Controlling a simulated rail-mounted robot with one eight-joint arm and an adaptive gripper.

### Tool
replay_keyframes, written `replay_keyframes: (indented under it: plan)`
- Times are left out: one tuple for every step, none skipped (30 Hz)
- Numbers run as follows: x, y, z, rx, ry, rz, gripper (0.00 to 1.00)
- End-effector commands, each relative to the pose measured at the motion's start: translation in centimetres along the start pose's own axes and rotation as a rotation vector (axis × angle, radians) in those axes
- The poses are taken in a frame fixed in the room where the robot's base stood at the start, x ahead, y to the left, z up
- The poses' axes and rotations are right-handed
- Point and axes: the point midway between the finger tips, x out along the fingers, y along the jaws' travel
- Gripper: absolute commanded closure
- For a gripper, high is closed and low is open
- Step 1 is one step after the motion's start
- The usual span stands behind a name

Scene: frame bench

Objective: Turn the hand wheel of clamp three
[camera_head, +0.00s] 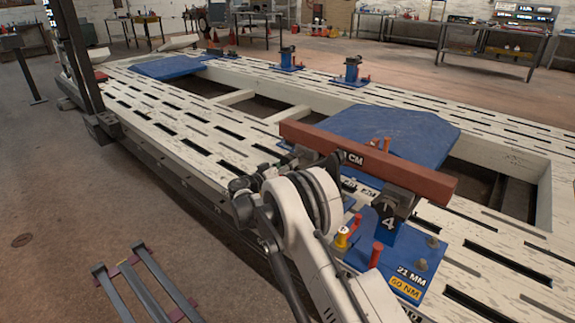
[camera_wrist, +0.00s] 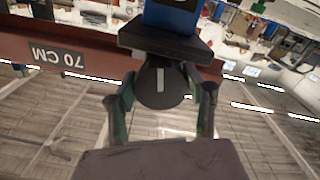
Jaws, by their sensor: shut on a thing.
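In the wrist view, my gripper (camera_wrist: 168,88) has its two fingers on either side of a dark round hand wheel (camera_wrist: 160,90) with a white line on its face, shut on it. The wheel sits by the dark jaw block (camera_wrist: 165,42) of a blue clamp (camera_wrist: 170,17). This clamp's number is not readable. In the head view, my arm hides the held wheel. Clamp four (camera_head: 391,236), marked 4, stands to the right on a blue plate.
A red-brown beam (camera_head: 370,158) spans the clamps close to my gripper and shows as 70 CM in the wrist view (camera_wrist: 90,60). The slotted cream bench (camera_head: 190,125) has open wells. Two blue clamps (camera_head: 352,72) stand at its far side. Red and yellow pegs (camera_head: 342,238) stand beside my arm.

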Motion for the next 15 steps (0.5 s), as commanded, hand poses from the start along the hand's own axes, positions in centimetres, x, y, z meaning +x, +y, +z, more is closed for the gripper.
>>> replay_keyframes:
  plan:
    - [-0.06, -0.04, -0.02, 0.0, 0.0, -0.001, 0.81]
    - [-0.06, -0.04, -0.03, 0.0, 0.0, -0.001, 0.52]
    - [-0.06, -0.04, -0.03, 0.0, 0.0, -0.001, 0.46]
    - [-0.05, -0.04, -0.02, -0.001, 0.0, -0.001, 0.42]
    - [-0.05, -0.03, -0.02, -0.001, 0.0, -0.001, 0.38]
    - [-0.04, -0.03, -0.02, -0.001, 0.0, -0.001, 0.34]
    - [-0.04, -0.03, -0.02, -0.001, 0.0, -0.001, 0.34]
    - [-0.03, -0.02, -0.02, -0.001, 0.0, -0.001, 0.34]
    - [-0.03, -0.02, -0.02, -0.001, 0.0, 0.0, 0.34]
    - [-0.03, -0.02, -0.02, -0.001, 0.0, 0.0, 0.34]
    - [-0.02, -0.01, -0.01, -0.001, 0.0, 0.0, 0.34]
    - [-0.02, -0.01, -0.02, -0.001, 0.0, 0.0, 0.34]
    - [-0.03, -0.01, -0.02, -0.001, 0.0, 0.0, 0.34]
    - [-0.08, -0.01, -0.02, -0.001, 0.0, 0.0, 0.34]
    - [-0.21, -0.02, -0.02, -0.001, 0.0, -0.001, 0.34]
